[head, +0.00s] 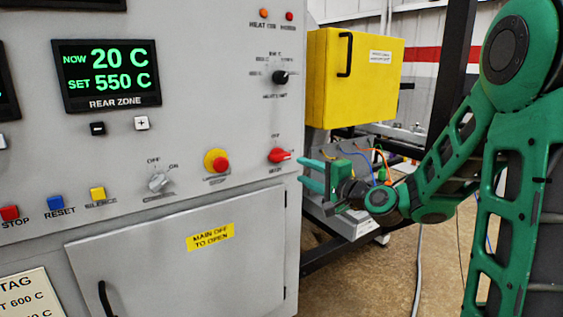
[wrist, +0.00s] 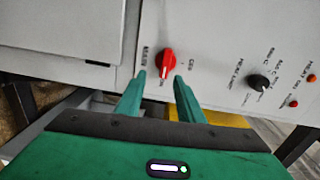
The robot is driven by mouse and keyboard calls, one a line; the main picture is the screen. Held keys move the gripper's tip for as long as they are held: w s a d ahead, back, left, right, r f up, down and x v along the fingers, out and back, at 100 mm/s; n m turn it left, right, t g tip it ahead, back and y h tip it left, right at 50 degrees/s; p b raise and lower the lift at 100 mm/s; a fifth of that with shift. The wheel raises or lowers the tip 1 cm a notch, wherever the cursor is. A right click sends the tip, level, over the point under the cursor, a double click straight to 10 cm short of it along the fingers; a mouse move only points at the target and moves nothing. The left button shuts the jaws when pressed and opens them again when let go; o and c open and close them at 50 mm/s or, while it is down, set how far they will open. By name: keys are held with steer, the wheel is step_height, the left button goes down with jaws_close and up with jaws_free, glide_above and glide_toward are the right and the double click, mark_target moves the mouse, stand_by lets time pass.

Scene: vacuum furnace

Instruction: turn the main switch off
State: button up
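The main switch (head: 279,155) is a red rotary knob on the right edge of the grey panel, with OFF printed above it and its label below. Its handle lies roughly sideways, with a pale mark at the right end, away from OFF. It also shows in the wrist view (wrist: 167,61), just beyond the fingertips. My gripper (head: 306,176) is to the right of the knob and slightly lower in the head view, apart from it. Its two green fingers are spread and empty, and in the wrist view the fingertips (wrist: 160,78) straddle the line to the knob.
A red-on-yellow stop button (head: 217,163) and a grey control knob (head: 159,182) sit left of the switch. A black selector (head: 281,77) is above it. A panel door (head: 180,262) marked MAIN OFF TO OPEN is below. A yellow box (head: 362,90) stands behind.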

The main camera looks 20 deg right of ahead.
mark_target(285, 158)
steer(key=shift+m+t, duration=0.3)
steer(key=x, duration=1)
steer(key=shift+w+r, duration=0.3)
steer(key=shift+w, duration=0.25)
steer(key=shift+c, duration=0.6)
